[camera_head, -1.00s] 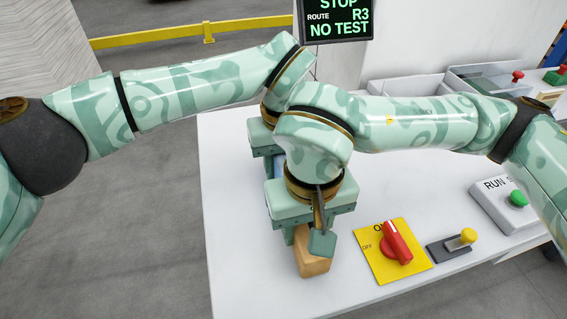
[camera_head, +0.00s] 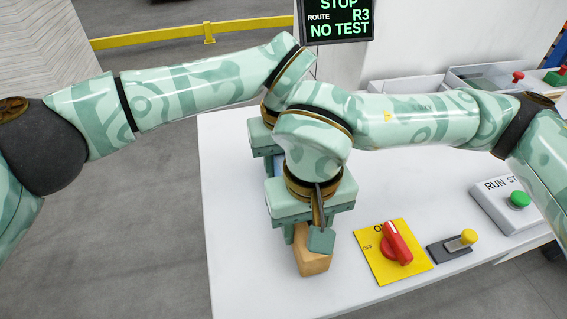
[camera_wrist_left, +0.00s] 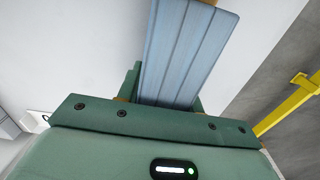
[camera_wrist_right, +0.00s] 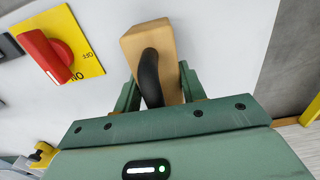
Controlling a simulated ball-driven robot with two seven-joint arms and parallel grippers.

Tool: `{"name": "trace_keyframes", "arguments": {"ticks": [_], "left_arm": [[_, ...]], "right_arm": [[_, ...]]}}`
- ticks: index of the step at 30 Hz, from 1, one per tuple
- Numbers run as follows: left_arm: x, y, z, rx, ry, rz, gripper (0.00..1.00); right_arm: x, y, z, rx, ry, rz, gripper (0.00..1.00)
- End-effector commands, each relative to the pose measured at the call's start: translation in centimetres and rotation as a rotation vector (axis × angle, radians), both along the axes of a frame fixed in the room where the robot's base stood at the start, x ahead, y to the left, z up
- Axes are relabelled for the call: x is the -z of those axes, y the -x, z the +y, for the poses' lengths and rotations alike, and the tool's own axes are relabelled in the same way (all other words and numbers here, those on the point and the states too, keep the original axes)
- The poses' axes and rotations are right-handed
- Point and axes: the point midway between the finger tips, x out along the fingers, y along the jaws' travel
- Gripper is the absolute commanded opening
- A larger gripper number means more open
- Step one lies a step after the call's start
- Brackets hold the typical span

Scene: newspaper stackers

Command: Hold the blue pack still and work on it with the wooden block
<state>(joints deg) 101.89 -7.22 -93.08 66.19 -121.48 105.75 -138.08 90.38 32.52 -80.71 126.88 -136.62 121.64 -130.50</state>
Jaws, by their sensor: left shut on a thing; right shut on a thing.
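The blue pack (camera_wrist_left: 188,52) is a long, ribbed, light-blue piece between the fingers of my left gripper (camera_wrist_left: 165,92), which is shut on it. In the head view only a sliver of the pack (camera_head: 274,166) shows, the rest hidden by my right arm and gripper. My right gripper (camera_head: 307,238) is shut on the wooden block (camera_head: 313,263), a tan block with a dark curved handle (camera_wrist_right: 150,78) in the right wrist view. A tan edge at the far end of the pack shows in the left wrist view; whether the block touches the pack is hidden.
The white table (camera_head: 232,240) is clear at its left and front. Right of the block are a yellow plate (camera_head: 372,262) with a red knob (camera_head: 397,243), a yellow-knobbed lever (camera_head: 467,237) and a box with a green button (camera_head: 518,199). A screen (camera_head: 336,20) stands behind.

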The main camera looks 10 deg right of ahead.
Motion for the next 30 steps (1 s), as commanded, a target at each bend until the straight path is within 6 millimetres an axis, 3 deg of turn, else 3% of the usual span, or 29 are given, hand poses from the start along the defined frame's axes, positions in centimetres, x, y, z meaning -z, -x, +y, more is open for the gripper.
{"name": "trace_keyframes", "arguments": {"ticks": [9,22,30], "left_arm": [[0.1,0.3,-0.1,0.003,-0.001,0.009,0.0],[0.1,0.2,0.0,0.0,-0.001,0.006,0.0],[0.1,0.1,0.0,-0.001,-0.001,0.004,0.0]], "right_arm": [[-0.2,-0.2,0.1,0.003,-0.005,-0.014,0.11],[-0.1,2.8,0.0,0.0,-0.003,-0.008,0.11],[-0.1,3.4,-0.1,0.001,-0.003,-0.005,0.11]]}}
